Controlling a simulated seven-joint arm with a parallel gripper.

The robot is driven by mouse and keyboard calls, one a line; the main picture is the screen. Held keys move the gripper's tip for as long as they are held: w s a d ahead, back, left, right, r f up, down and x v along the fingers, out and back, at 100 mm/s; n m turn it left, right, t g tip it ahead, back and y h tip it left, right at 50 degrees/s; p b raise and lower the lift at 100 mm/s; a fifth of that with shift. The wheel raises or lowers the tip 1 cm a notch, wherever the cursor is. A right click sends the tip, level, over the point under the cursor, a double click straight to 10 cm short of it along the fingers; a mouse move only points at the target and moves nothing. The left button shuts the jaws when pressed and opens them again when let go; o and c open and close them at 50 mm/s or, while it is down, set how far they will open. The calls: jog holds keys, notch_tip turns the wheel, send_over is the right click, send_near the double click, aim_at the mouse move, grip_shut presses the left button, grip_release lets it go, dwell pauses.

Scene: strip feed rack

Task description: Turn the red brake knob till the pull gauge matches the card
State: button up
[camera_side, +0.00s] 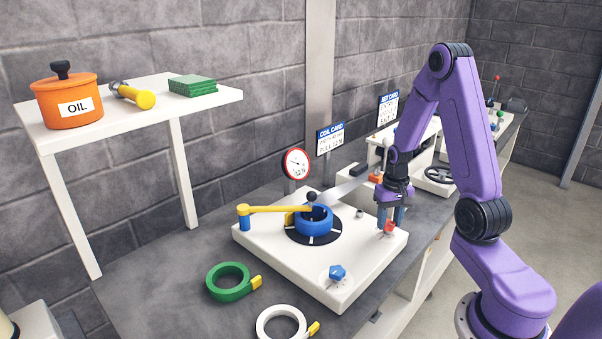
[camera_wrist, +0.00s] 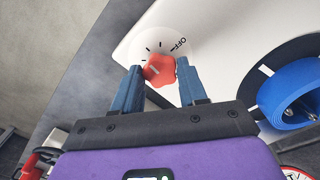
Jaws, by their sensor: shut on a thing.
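The red brake knob (camera_side: 389,227) stands at the right corner of the white feed plate (camera_side: 262,251). My gripper (camera_side: 391,222) points down over it with its fingers around the knob. In the wrist view my gripper (camera_wrist: 155,72) is shut on the red knob (camera_wrist: 159,69), with a dial of tick marks and the word OFF beside it. The round pull gauge (camera_side: 296,163) stands behind the plate; its reading is too small to be sure of. The blue-headed coil card (camera_side: 330,138) stands right of the gauge, its small print unreadable.
A blue coil (camera_side: 314,220) sits on the plate's black turntable under a yellow arm (camera_side: 270,208). A blue knob (camera_side: 337,272) is at the front corner. Green (camera_side: 227,294) and white (camera_side: 262,326) coils lie on the bench. A second card (camera_side: 388,108) stands behind my arm.

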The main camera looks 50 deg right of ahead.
dwell(0.7)
jog(key=o, duration=0.6)
jog(key=shift+r, duration=0.1)
jog(key=shift+r, duration=2.9)
jog(key=o, duration=0.3)
jog(key=shift+r, duration=0.1)
